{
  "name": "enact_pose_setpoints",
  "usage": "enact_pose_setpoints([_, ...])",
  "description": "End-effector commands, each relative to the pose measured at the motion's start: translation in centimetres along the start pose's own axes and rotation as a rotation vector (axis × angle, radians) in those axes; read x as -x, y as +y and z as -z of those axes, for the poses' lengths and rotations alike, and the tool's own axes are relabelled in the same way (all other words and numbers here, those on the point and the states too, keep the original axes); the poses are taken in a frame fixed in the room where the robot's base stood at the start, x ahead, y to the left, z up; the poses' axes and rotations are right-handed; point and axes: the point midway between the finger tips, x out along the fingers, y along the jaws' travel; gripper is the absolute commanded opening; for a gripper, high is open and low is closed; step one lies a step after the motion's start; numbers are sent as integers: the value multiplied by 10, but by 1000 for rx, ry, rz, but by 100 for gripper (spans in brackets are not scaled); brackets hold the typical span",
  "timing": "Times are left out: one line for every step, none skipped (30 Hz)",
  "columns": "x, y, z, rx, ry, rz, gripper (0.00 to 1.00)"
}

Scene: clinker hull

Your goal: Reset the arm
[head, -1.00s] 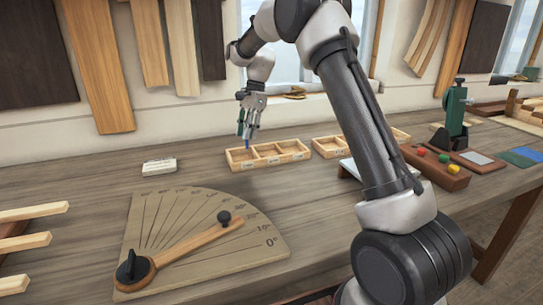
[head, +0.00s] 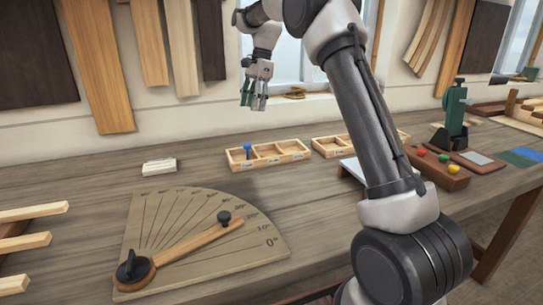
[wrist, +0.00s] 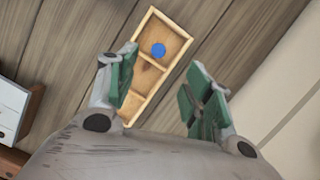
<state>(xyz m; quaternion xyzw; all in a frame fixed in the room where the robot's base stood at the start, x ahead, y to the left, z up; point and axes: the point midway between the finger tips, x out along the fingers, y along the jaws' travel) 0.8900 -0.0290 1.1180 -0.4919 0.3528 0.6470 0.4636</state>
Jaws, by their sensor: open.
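My gripper (head: 254,102) is open and empty, raised above the back of the bench in the head view. Its green-padded fingers stand apart in the wrist view (wrist: 160,88). Below it is a wooden compartment tray (head: 285,158), with a blue peg (head: 248,150) standing in its leftmost compartment. In the wrist view the peg shows as a round blue top (wrist: 158,50) in the tray's end compartment, clear of the fingers. The tray's rim (wrist: 139,31) shows between the fingers there.
A second compartment tray (head: 330,153) stands to the right, partly behind my arm. A protractor board (head: 240,262) with a wooden pointer lies at the front. A block with coloured buttons (head: 437,168) and a green device (head: 454,115) stand right. Wooden strips (head: 25,242) are at left.

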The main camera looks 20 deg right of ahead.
Motion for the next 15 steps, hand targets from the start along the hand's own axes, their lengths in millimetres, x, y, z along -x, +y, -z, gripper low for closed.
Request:
enact_pose_setpoints([7,-1,0,0,1,3,51])
enact_pose_setpoints([10,0,0,0,0,1,51])
enact_pose_setpoints([14,0,0,0,0,1,51])
enact_pose_setpoints([16,0,0,0,0,1,51])
enact_pose_setpoints([18,0,0,0,0,1,51])
enact_pose_setpoints([19,0,0,0,0,0,51])
enact_pose_setpoints([20,0,0,0,0,-1,51])
enact_pose_setpoints([20,0,0,0,0,-1,51])
enact_pose_setpoints([20,0,0,0,0,-1,51])
enact_pose_setpoints([20,0,0,0,0,-1,51])
enact_pose_setpoints([20,0,0,0,0,-1,51])
enact_pose_setpoints([20,0,0,0,0,-1,51])
enact_pose_setpoints([20,0,0,0,0,-1,51])
enact_pose_setpoints([20,0,0,0,0,-1,51])
enact_pose_setpoints([20,0,0,0,0,-1,51])
